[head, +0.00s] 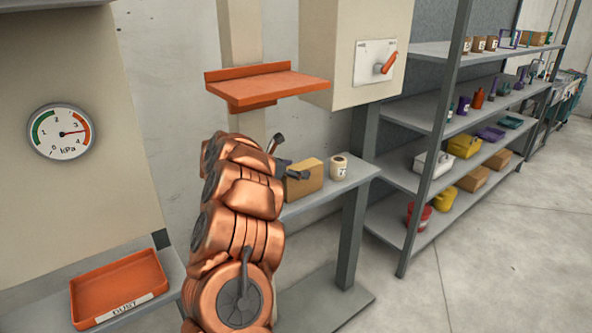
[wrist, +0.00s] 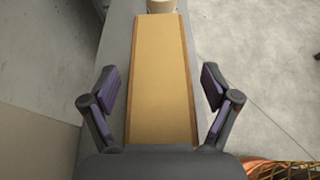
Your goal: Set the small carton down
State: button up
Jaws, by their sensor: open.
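The small carton (head: 304,178) is a tan box on the grey shelf (head: 322,196) in the head view, beside a cream roll. In the wrist view the carton (wrist: 160,80) lies lengthwise between the fingers of my gripper (wrist: 160,108). The fingers are spread, with a gap on each side of the carton. In the head view my gripper (head: 288,160) is at the carton's left end, and my copper arm hides part of the shelf.
The cream roll (head: 339,168) stands just right of the carton. An orange ledge (head: 268,86) juts out above, next to a cream box with a red-handled switch (head: 384,64). An orange dust tray (head: 118,288) is at lower left. A loaded rack (head: 440,185) stands at right.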

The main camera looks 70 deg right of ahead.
jog(key=b+v, duration=0.4)
jog(key=v, duration=0.8)
jog(key=shift+r, duration=0.1)
dwell(0.4)
